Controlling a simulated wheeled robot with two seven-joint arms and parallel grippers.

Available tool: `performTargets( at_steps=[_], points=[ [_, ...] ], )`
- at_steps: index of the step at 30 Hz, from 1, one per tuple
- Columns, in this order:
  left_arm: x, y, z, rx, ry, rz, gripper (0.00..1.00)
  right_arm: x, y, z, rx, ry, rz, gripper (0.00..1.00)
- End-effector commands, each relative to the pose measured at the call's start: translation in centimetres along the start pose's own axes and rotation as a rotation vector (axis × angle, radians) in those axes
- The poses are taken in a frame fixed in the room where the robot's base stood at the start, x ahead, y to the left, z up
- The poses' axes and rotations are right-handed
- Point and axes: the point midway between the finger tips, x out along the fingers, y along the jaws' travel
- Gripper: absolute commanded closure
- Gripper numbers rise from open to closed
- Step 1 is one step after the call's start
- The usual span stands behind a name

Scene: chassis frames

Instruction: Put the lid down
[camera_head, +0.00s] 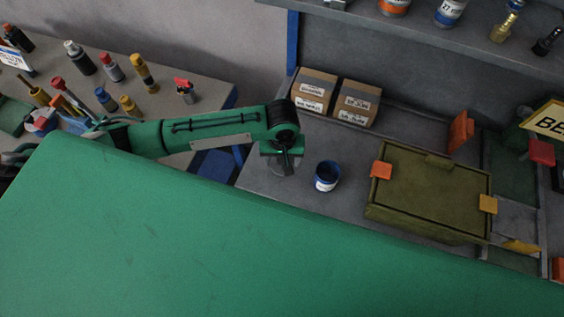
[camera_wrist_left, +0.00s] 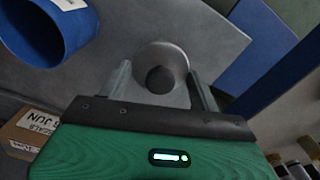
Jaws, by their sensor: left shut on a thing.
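My left gripper (camera_head: 286,166) reaches in from the left and points down over the grey bench. It is shut on the lid, a small grey disc with a dark round knob; the lid (camera_wrist_left: 160,55) shows between the two fingers in the left wrist view. In the head view the lid is mostly hidden under the gripper. A blue pot (camera_head: 327,176) with a white label and a dark open top stands on the bench just right of the gripper; it also shows at the top left of the left wrist view (camera_wrist_left: 68,38). My right gripper is not in view.
An olive crate (camera_head: 430,190) with orange and yellow tabs stands right of the pot. Two cardboard boxes (camera_head: 335,98) stand behind. The grey bench (camera_head: 262,182) is clear around the gripper, with its edge close on the left. A side table (camera_head: 150,112) holds several bottles.

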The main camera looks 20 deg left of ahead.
Motion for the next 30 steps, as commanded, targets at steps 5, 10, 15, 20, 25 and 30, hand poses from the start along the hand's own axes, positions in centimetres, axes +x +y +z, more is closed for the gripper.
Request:
performTargets(
  at_steps=[5,10,15,20,25,30],
  points=[
    [1.6,-0.1,0.0,0.001,0.000,-0.003,0.59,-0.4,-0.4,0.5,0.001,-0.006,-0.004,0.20],
    [3.8,0.0,0.0,0.001,0.000,-0.002,0.59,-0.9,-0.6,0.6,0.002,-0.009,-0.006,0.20],
    [4.3,0.0,0.0,0.002,0.002,0.001,0.59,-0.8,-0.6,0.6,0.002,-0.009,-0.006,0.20],
    [4.3,0.0,0.0,0.001,0.001,0.000,0.59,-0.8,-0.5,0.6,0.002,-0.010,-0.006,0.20],
    [4.5,0.0,0.0,0.001,0.001,0.000,0.21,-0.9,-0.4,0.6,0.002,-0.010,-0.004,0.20],
    [4.5,0.0,0.0,0.001,0.001,0.000,0.14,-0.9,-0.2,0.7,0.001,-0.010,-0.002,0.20]
  ],
)
